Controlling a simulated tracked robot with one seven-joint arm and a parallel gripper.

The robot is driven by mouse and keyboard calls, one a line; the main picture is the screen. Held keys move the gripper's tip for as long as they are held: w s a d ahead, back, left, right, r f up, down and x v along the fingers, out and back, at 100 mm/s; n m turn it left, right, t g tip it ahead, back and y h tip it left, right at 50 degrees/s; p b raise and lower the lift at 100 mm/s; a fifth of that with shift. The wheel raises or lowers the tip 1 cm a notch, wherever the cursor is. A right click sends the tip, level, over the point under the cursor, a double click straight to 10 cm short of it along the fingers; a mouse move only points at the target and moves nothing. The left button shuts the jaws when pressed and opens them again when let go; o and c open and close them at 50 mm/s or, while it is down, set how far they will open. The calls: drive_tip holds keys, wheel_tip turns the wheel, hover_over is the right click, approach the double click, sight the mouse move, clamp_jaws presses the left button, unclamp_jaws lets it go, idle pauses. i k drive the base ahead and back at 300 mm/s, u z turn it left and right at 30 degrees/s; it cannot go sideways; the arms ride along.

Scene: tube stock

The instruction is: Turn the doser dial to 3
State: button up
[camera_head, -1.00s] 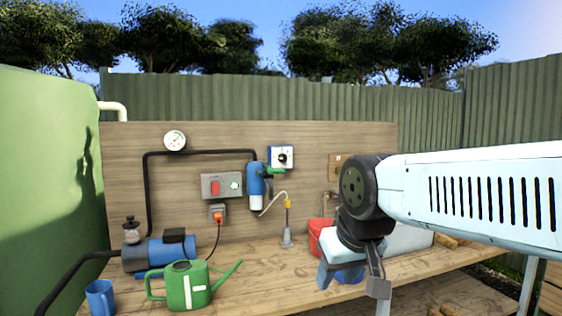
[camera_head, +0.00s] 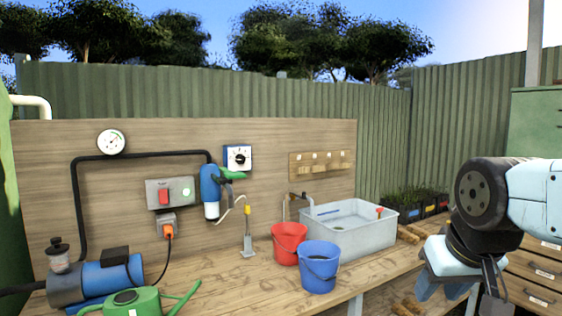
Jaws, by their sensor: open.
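The doser dial (camera_head: 239,157) is a black knob on a white face with a blue surround, fixed to the wooden backboard. Its numbers are too small to read. A blue and white canister (camera_head: 210,192) with a green handle hangs just left of and below it, and the green part reaches under the dial. My gripper (camera_head: 462,296) is at the lower right, pointing down, far from the dial and apart from everything. It is open, and its fingertips are partly cut off or hidden at the bottom edge.
A red bucket (camera_head: 289,243), a blue bucket (camera_head: 319,267) and a grey basin (camera_head: 352,230) stand on the wooden bench. A green watering can (camera_head: 133,302) and blue pump (camera_head: 112,275) are at the left. A switch box (camera_head: 170,193) and gauge (camera_head: 111,142) are on the board.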

sight(240, 159)
drive_tip(key=z, duration=0.5)
drive_tip(key=i, duration=1)
drive_tip(key=u, duration=1)
